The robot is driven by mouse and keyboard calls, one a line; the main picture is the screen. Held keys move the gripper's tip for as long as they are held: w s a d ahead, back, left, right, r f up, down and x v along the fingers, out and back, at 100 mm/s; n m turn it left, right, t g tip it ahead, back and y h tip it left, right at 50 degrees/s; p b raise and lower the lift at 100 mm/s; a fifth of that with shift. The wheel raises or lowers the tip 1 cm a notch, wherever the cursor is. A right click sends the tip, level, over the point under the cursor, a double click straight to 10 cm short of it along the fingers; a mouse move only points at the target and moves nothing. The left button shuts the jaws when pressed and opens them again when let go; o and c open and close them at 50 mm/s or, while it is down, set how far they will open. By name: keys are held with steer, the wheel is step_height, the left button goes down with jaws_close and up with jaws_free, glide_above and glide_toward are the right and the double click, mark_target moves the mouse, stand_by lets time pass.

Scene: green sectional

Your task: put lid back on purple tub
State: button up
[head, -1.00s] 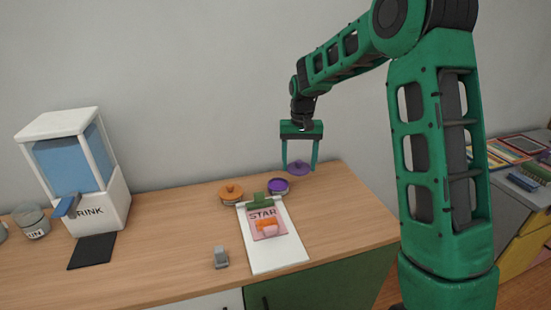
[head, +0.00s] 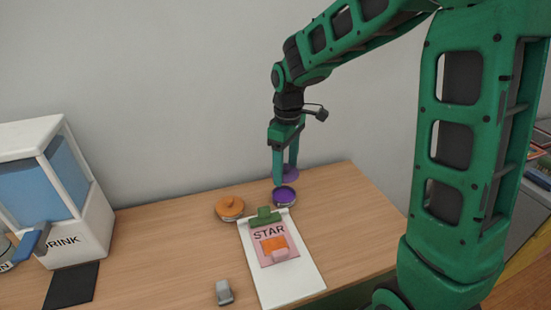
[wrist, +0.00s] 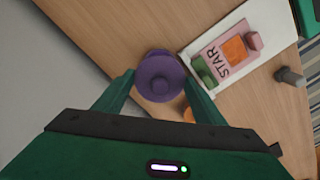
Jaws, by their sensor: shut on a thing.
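The purple tub (head: 285,197) stands lidless on the wooden counter, its purple inside showing in the head view. My gripper (head: 284,178) is shut on the purple lid (head: 290,174), a round disc with a knob. In the head view the lid appears just above and behind the tub's rim, partly covered by a finger; its exact height over the tub is hard to tell. In the wrist view the lid (wrist: 160,77) lies between the two fingers (wrist: 158,85), knob toward the camera.
An orange-lidded tub (head: 230,208) stands left of the purple tub. A white clipboard (head: 285,284) with a pink STAR card (head: 268,234) lies in front. A small grey object (head: 224,292) and a drink dispenser (head: 82,226) are further left. The wall is close behind.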

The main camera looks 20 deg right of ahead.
mark_target(284, 176)
steer(key=shift+f, duration=0.15)
steer(key=shift+w+a+f, duration=0.15)
steer(key=shift+f, duration=2.85)
steer(key=shift+f, duration=0.15)
stand_by(0.4)
steer(key=o, duration=1.5)
steer(key=shift+c, duration=0.2)
